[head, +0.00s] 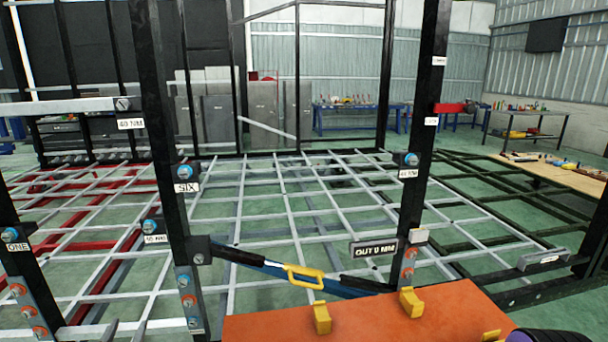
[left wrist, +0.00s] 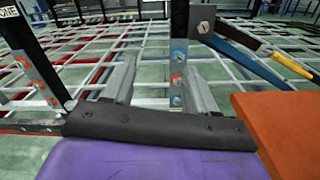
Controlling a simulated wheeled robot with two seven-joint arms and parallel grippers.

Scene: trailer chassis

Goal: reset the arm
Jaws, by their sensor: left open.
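My left gripper (head: 124,330) barely shows at the bottom left of the head view, where two grey fingertips rise past the lower edge. In the left wrist view my left gripper (left wrist: 160,78) has two grey fingers standing well apart, with nothing held between them. A black upright post with red-ringed bolts (left wrist: 178,75) shows beyond the fingers, near the right one; I cannot tell the exact gap. A dark and purple part at the bottom right of the head view looks like my right arm; its gripper is out of frame.
The black post marked SIX (head: 175,190) and another post (head: 422,150) stand ahead. An orange board (head: 375,318) with yellow blocks lies in front. A yellow-handled bar (head: 303,277) spans between the posts. A white-grey lattice frame (head: 290,235) lies behind; workbenches stand farther back.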

